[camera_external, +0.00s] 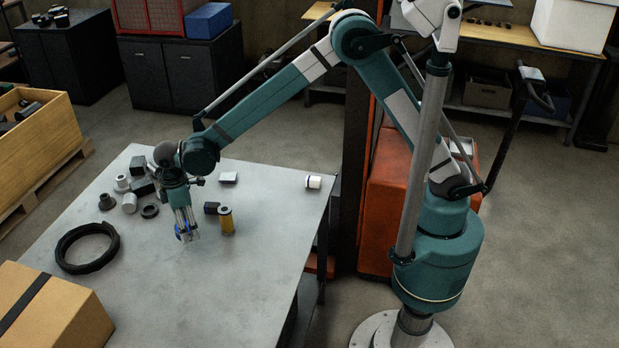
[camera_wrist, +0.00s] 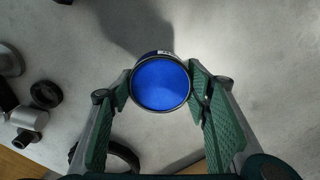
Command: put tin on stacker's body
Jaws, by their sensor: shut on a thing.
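The tin is round, with a blue top and a metal rim; it shows in the wrist view (camera_wrist: 161,83) and as a small blue and silver shape in the external view (camera_external: 187,236). My gripper (camera_external: 185,226) points down over the grey table, its green-padded fingers closed on the tin's two sides. Whether the tin touches the table is hard to tell. The stacker's orange body (camera_external: 383,222) stands on the floor right of the table, partly hidden behind my arm.
A yellow-black cylinder (camera_external: 227,221) and a dark block (camera_external: 211,208) stand close right of my gripper. Several metal parts lie left of it, with a black ring (camera_external: 87,248) and cardboard box (camera_external: 55,305) nearer. A white cylinder (camera_external: 313,182) lies by the table's right edge.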

